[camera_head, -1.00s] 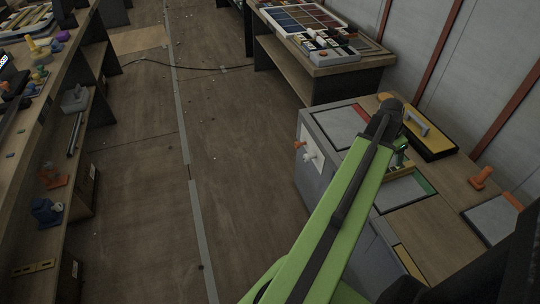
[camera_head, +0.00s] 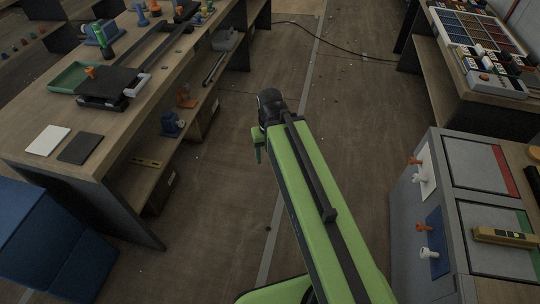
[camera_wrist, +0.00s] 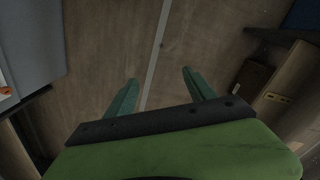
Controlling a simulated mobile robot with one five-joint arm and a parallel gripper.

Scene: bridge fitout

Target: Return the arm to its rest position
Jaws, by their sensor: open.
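My green arm reaches out over the bare floor between two benches in the head view. My gripper (camera_head: 258,150) hangs at its far end, pointing down, apart from both benches. In the wrist view my gripper (camera_wrist: 160,92) shows two green fingers spread wide, with only the brown floor and a pale floor strip between and beyond them. Nothing is held.
A wooden bench (camera_head: 30,140) with a green tray (camera_head: 82,77) stands left, a blue box (camera_head: 50,235) before it. A grey cabinet (camera_head: 445,225) with knobs stands right; a parts table (camera_head: 440,85) is behind it. The floor aisle (camera_head: 235,190) is clear.

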